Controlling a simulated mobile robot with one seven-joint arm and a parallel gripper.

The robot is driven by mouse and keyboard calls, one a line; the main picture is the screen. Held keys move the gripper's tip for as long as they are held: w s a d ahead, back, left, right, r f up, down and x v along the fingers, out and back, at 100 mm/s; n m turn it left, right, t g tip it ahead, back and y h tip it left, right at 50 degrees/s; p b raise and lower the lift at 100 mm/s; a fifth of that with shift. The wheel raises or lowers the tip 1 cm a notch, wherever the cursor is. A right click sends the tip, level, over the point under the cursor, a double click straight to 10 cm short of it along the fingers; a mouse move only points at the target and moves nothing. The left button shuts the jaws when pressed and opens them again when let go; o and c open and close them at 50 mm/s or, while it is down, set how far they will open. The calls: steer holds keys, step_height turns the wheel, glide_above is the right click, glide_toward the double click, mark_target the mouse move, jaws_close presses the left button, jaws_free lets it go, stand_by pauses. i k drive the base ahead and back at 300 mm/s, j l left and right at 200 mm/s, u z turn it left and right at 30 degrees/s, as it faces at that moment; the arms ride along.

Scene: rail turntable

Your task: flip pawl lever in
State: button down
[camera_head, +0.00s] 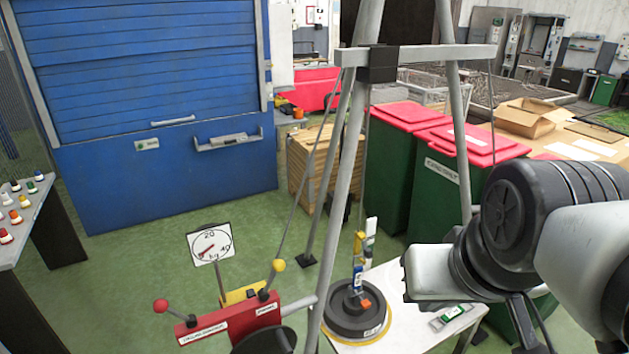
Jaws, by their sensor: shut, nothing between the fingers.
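A red box (232,322) carries white labels, the right one small and hard to read. A lever with a yellow ball knob (278,265) rises at its right end, tilted up to the right. A lever with a red ball knob (161,306) sticks out at its left end. I cannot tell for certain which is the pawl lever; the yellow-knobbed one stands by the small label. My gripper (408,278) is at the right, shut and empty, well apart from both levers. Its fingertips are hard to make out.
Grey frame legs (335,155) stand between my gripper and the levers. A dark round weight stack (357,312) sits on a white table (415,335). Green bins (435,190) stand behind. Green floor lies open at left.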

mark_target(278, 265)
steer(key=j+u, duration=0.1)
steer(key=u, duration=0.4)
steer(key=j+u, duration=0.1)
steer(key=u, duration=0.9)
steer(key=i+l+z, duration=0.15)
steer(key=z, duration=0.3)
steer(key=i+l+z, duration=0.1)
steer(key=i+z, duration=0.3)
steer(key=k, duration=0.1)
